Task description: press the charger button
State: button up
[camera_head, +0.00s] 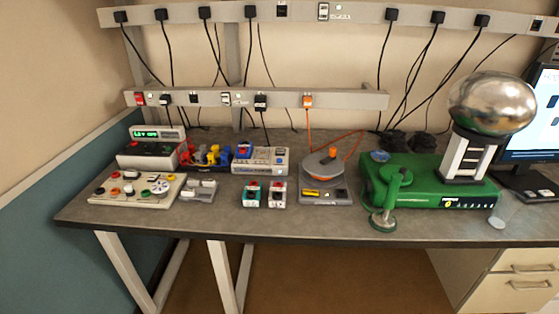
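I cannot tell for certain which device is the charger. My gripper is not in view.
On the workbench (225,218) are a control panel (135,189), two small button boxes (264,195), a round grey-orange device (325,178) and a green machine (430,185) with a metal sphere (492,104). Cables hang from the wall strips. The front edge is mostly clear.

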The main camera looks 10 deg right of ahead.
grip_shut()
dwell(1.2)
